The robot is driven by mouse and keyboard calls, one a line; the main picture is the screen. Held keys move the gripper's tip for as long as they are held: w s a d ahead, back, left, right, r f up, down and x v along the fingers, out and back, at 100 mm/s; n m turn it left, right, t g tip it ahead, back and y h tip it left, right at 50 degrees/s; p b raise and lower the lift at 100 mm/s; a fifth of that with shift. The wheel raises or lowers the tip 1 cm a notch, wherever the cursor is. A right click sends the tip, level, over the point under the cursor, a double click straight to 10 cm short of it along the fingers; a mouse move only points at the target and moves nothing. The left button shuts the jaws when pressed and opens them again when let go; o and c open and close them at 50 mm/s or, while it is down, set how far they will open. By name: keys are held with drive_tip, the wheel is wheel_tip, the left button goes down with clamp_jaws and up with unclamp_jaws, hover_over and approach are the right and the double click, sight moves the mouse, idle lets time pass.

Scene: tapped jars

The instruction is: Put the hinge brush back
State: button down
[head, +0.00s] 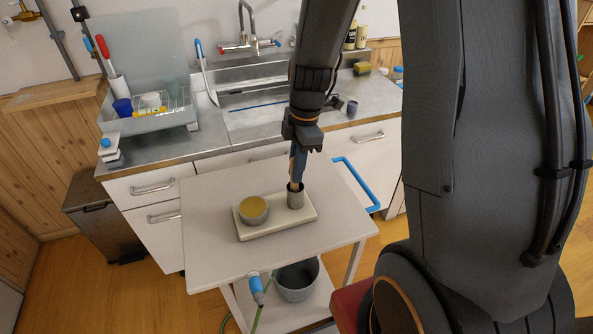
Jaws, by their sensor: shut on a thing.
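My gripper (299,152) points down above a small white cart and is shut on a slim upright thing, which I take to be the hinge brush (297,178). Its lower end is at the mouth of a narrow grey cup (296,200). The tip is hidden, and I cannot tell how deep it sits or whether it touches the cup. The cup stands on a cream tray (275,229). A wider grey jar (254,214) with a yellowish top stands on the same tray, left of the cup.
The cart top (210,245) is bare around the tray. A blue handle (362,187) sticks out at its right. A grey bucket (297,285) is on the lower shelf. Behind are a steel sink counter (265,122), a dish rack (150,118) and a small dark cup (352,109).

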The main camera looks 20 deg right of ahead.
drive_tip(key=shift+f, duration=0.7)
drive_tip(key=c, duration=1.8)
unclamp_jaws()
drive_tip(key=shift+o, duration=0.2)
drive_tip(key=shift+r, duration=0.15)
wheel_tip(320, 180, up, 11)
drive_tip(key=d+b, duration=0.1)
drive_tip(key=b, duration=0.1)
drive_tip(key=s+f+m, duration=0.2)
drive_tip(key=s+m, duration=0.2)
drive_tip(key=m, duration=0.5)
drive_tip(key=s+a+f+m+t+h, duration=0.1)
drive_tip(key=s+f+m, duration=0.2)
drive_tip(key=m, duration=0.6)
drive_tip(key=shift+s+a+t, duration=0.2)
drive_tip(key=shift+s+t, duration=0.1)
drive_tip(key=shift+s, duration=0.95)
drive_tip(key=shift+f, duration=0.1)
drive_tip(key=shift+f+b, duration=0.55)
drive_tip(key=shift+f, duration=0.05)
